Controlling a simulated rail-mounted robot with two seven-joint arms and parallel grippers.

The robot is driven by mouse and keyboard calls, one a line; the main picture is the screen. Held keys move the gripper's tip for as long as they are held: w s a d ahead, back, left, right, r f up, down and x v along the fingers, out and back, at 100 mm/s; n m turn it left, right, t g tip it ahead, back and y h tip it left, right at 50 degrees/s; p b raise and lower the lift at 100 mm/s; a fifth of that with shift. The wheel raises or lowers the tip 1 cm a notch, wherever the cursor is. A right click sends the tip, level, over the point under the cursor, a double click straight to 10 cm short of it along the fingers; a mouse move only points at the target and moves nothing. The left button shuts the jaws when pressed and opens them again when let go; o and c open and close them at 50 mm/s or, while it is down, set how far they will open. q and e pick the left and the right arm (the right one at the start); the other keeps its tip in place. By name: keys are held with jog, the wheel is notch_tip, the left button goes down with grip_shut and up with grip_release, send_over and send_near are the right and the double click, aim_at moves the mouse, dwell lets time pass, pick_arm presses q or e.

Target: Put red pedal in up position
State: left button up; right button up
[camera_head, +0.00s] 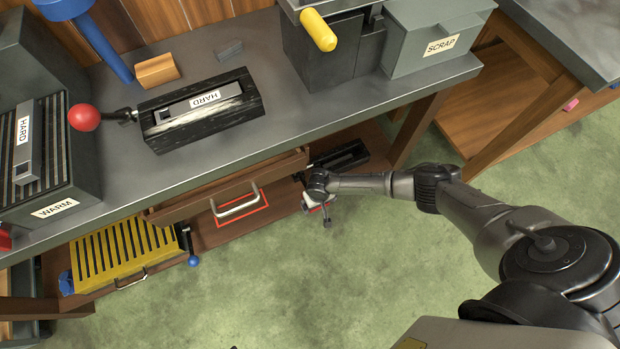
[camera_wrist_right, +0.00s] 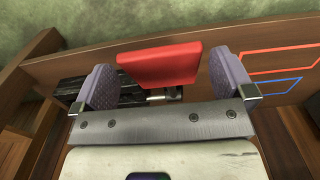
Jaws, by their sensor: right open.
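The red pedal (camera_wrist_right: 160,64) is a flat red block on a short metal stem in the right wrist view. It stands between the two spread fingers of my right gripper (camera_wrist_right: 161,80), which is open. No clear grip on the pedal shows, and I cannot tell whether a finger touches it. In the head view my right gripper (camera_head: 321,208) is low at the front of the lower shelf under the bench, and it mostly hides the pedal there. I cannot tell the pedal's position, up or down. My left gripper is not in view.
A drawer (camera_head: 225,188) with a metal handle juts out left of my right gripper. A yellow slatted box (camera_head: 125,255) is further left. Red (camera_wrist_right: 278,52) and blue (camera_wrist_right: 275,90) outlines mark the shelf board. The bench (camera_head: 220,150) overhangs; the green floor (camera_head: 270,290) in front is clear.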

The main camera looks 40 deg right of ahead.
jog(key=r, duration=0.1)
jog(key=r+p, duration=0.1)
jog(key=r, duration=0.1)
jog(key=shift+s+a+r, duration=0.2)
jog(key=shift+a, duration=0.15)
jog(key=s+a+r+n+y+p, duration=0.1)
jog(key=s+a+r+n+p, duration=0.15)
jog(key=a+r, duration=0.3)
jog(key=s+a+r+n+y+p, duration=0.1)
jog(key=s+a+r+p, duration=0.35)
jog(key=a, duration=0.25)
pick_arm(q)
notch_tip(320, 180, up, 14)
jog(key=p, duration=0.5)
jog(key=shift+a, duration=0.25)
pick_arm(e)
jog(key=s+a+r+n+t+y, duration=0.1)
jog(key=s+r, duration=0.3)
jog(key=r, duration=0.9)
jog(key=shift+s+a+r+n+t, duration=0.15)
jog(key=shift+r+n+t, duration=0.05)
jog(key=shift+n+t, duration=0.3)
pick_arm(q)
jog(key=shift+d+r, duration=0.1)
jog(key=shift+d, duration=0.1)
